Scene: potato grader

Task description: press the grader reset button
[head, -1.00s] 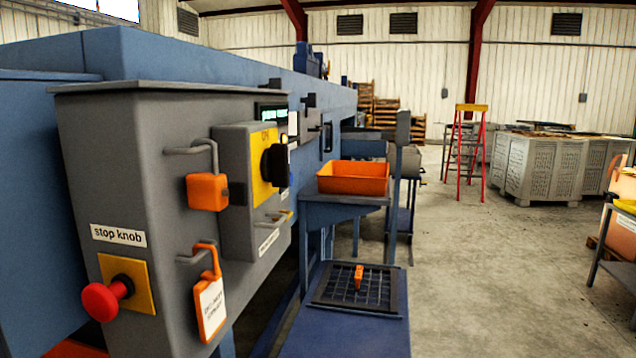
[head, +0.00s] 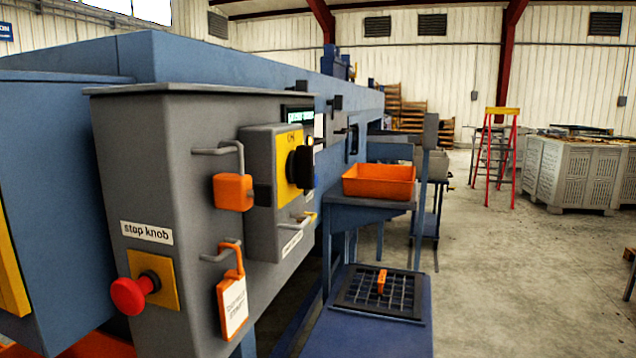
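A grey control box (head: 180,190) stands close on the left, on the side of the blue grader (head: 235,62). Its left face has a red stop knob (head: 128,296) on a yellow plate, under a "stop knob" label (head: 146,232). Its right part has a yellow panel (head: 288,165) with a black rotary switch (head: 300,167). An orange padlock (head: 233,192) hangs on a hasp, and an orange tag (head: 232,303) hangs below it. A small lit display (head: 299,114) is above the switch. I cannot make out a button marked reset. My gripper is not in view.
An orange bin (head: 379,182) sits on a blue stand beside the grader. A black grate (head: 382,291) with a small orange piece (head: 382,281) lies on a low blue platform. A red ladder (head: 495,155) and grey crates (head: 575,172) stand behind. Concrete floor at right is clear.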

